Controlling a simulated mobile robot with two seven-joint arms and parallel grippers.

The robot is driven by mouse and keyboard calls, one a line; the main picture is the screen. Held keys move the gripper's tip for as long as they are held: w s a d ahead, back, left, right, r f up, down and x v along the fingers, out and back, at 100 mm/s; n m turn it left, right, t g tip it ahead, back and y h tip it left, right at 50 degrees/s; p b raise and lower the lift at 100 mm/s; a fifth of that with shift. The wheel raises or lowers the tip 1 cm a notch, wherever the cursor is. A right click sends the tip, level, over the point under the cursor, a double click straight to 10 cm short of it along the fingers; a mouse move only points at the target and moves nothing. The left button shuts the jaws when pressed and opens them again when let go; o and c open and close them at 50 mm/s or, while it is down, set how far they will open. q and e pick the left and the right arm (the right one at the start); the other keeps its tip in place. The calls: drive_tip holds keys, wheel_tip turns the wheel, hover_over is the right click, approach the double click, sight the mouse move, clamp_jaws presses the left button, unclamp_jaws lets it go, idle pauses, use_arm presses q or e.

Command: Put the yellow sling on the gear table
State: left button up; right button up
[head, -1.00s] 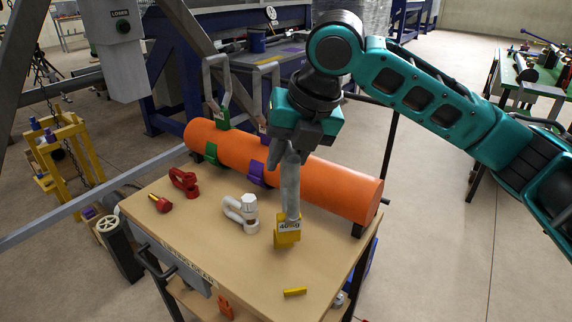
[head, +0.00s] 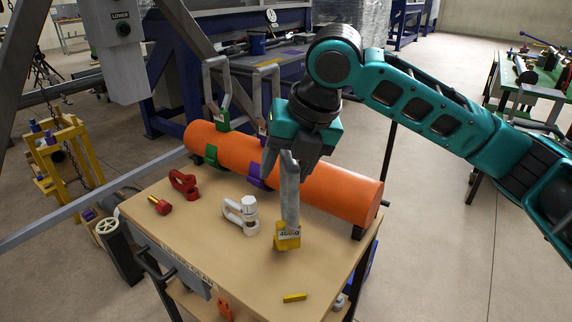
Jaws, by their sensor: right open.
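The yellow sling, a grey band with a yellow labelled block (head: 287,238) at its lower end, stands nearly upright at the gear table. Its block appears to rest on the tabletop. The gear table (head: 215,275) has a light wooden top. My right gripper (head: 291,168) is open at the sling's upper end, pointing down, with its fingers spread on either side of the band. Whether a finger touches the band I cannot tell. The top of the band is partly hidden by the gripper. My left gripper is not in view.
A red shackle (head: 184,183), its red pin (head: 160,205) and a white shackle (head: 242,213) lie on the tabletop. A small yellow piece (head: 295,298) is near the front edge. An orange pipe (head: 330,190) with green and purple bands lies just behind.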

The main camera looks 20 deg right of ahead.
use_arm(q)
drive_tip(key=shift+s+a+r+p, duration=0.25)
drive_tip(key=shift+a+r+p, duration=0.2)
drive_tip(key=shift+p, duration=0.6)
use_arm(e)
drive_tip(key=v, duration=1.2)
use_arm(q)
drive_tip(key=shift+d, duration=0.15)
use_arm(e)
drive_tip(key=shift+w+r, duration=0.1)
drive_tip(key=shift+a, duration=0.1)
